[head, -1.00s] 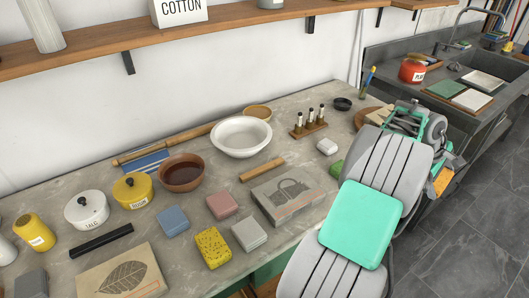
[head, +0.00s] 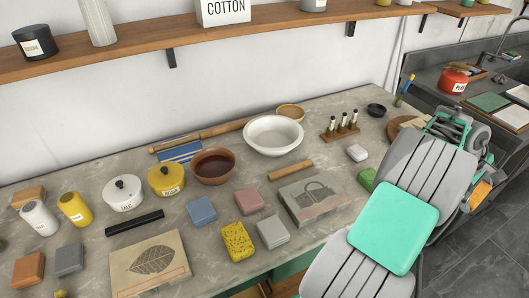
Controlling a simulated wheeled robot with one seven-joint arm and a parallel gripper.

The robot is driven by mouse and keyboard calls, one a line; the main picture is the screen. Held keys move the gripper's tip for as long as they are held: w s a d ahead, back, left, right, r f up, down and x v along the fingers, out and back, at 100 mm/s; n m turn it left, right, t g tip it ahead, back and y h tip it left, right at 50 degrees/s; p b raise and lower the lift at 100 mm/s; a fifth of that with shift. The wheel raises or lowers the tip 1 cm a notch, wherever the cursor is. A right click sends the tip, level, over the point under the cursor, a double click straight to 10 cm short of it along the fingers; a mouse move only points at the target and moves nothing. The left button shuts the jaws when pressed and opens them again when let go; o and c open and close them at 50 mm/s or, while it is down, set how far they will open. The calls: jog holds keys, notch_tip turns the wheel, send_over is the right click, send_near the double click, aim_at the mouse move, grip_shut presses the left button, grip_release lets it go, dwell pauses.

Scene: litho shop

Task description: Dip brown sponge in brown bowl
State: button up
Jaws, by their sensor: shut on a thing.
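The brown bowl (head: 213,167) stands upright on the grey worktop, left of the white bowl, with dark brown liquid in it. My gripper (head: 478,178) is at the right of the picture, beyond the worktop's front edge and well away from the brown bowl. My own arm hides most of its fingers. It is shut on an orange-brown block, which I take to be the brown sponge (head: 481,196); only part of it shows below the wrist.
A white bowl (head: 273,135) and a rolling pin (head: 210,131) lie near the brown bowl. Yellow (head: 238,241), blue (head: 202,211) and pink (head: 249,201) blocks lie in front. A yellow pot (head: 166,180) stands left of it. A shelf (head: 240,40) runs above the worktop.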

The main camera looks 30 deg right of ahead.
aim_at(476, 192)
jog(key=shift+r+p, duration=2.45)
jog(key=shift+r, duration=0.35)
notch_tip(476, 192, up, 4)
jog(key=p, duration=0.4)
jog(key=shift+r, duration=0.1)
